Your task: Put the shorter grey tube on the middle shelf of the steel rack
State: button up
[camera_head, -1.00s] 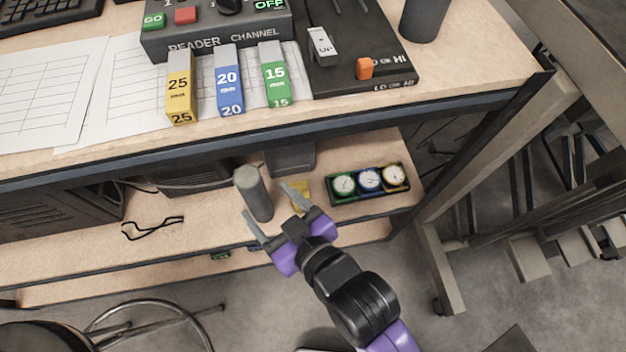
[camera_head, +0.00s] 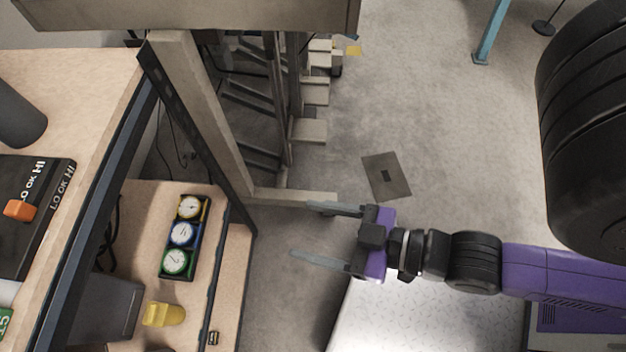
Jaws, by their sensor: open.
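My gripper (camera_head: 302,230) is open and empty, its fingers pointing left over the bare floor to the right of the desk's lower shelf. No grey tube shows between the fingers. A dark grey cylinder (camera_head: 20,115) stands on the desk top at the left edge, partly cut off; I cannot tell whether it is one of the tubes. The lighter grey cylinder seen earlier on the lower shelf is out of view. A metal frame (camera_head: 215,120) with posts and bars stands behind the desk; I cannot tell whether it is the steel rack, and no middle shelf is clear.
The lower shelf (camera_head: 215,290) holds a tray of three dials (camera_head: 183,236) and a yellow object (camera_head: 164,314). A box with an orange switch (camera_head: 20,209) lies on the desk top (camera_head: 95,80). A flat plate (camera_head: 386,176) lies on open floor (camera_head: 440,120). A blue post (camera_head: 490,35) stands farther back.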

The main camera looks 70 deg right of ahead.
jog(key=shift+m+h, duration=0.5)
jog(key=shift+h, duration=0.1)
jog(key=s, duration=0.1)
jog(key=s+d+r, duration=0.1)
jog(key=s+r, duration=0.1)
jog(key=shift+s+d+r, duration=0.1)
jog(key=shift+d+r, duration=0.15)
jog(key=shift+d, duration=0.05)
notch_tip(320, 180, up, 16)
jog(key=p, duration=1.6)
